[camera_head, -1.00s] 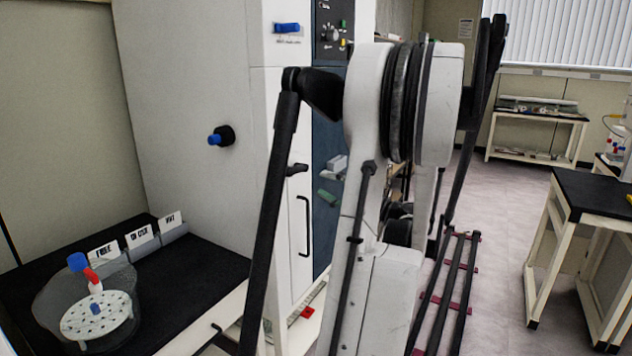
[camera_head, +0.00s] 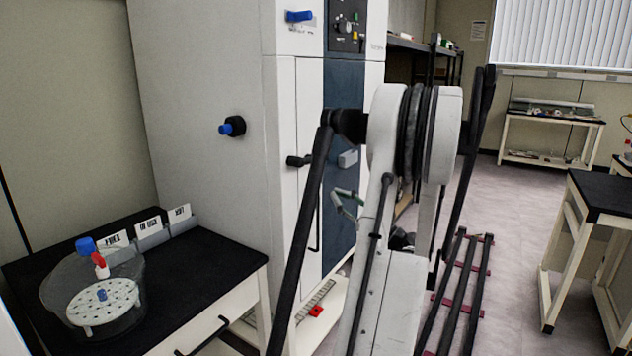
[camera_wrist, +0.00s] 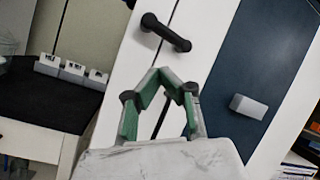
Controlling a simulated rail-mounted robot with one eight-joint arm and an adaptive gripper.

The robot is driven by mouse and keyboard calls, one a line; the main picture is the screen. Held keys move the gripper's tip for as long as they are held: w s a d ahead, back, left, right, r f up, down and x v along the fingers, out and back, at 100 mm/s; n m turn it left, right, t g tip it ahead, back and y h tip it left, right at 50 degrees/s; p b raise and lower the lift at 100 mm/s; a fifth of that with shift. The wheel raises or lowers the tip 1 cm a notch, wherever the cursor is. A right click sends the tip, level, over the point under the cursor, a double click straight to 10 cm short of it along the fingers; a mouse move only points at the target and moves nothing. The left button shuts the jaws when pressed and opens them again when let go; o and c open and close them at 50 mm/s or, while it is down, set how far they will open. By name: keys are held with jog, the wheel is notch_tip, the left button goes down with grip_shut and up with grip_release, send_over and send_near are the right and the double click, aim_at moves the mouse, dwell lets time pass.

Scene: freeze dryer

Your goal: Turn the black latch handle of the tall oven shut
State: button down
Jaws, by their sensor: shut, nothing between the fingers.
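The black latch handle (camera_head: 298,161) sits on the white front of the tall oven (camera_head: 200,100), near the seam at the door's edge. In the wrist view the latch handle (camera_wrist: 166,33) lies slantwise across that seam, just beyond my fingertips. My gripper (camera_wrist: 160,72) has green-and-grey fingers that meet at the tips; it is shut and empty, with a gap between it and the handle. In the head view my gripper (camera_head: 345,203) shows small in front of the oven, partly behind my arm. The white door looks flush with the front.
A long black pull bar (camera_head: 318,228) is below the latch, partly behind my arm. A dark blue panel with a grey block (camera_wrist: 248,106) is to the right. A black-topped bench (camera_head: 200,268) with a glass vessel (camera_head: 60,290) stands left.

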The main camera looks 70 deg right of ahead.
aim_at(304, 160)
notch_tip(304, 160, down, 5)
jog(key=m+t+h+b, duration=0.1)
jog(key=m+h+b, duration=0.1)
jog(key=m, duration=0.7)
jog(key=w+d+r+b, duration=0.2)
jog(key=w+d+r, duration=0.2)
jog(key=w+r, duration=0.4)
jog(key=shift+w+r, duration=0.15)
jog(key=shift+r, duration=0.65)
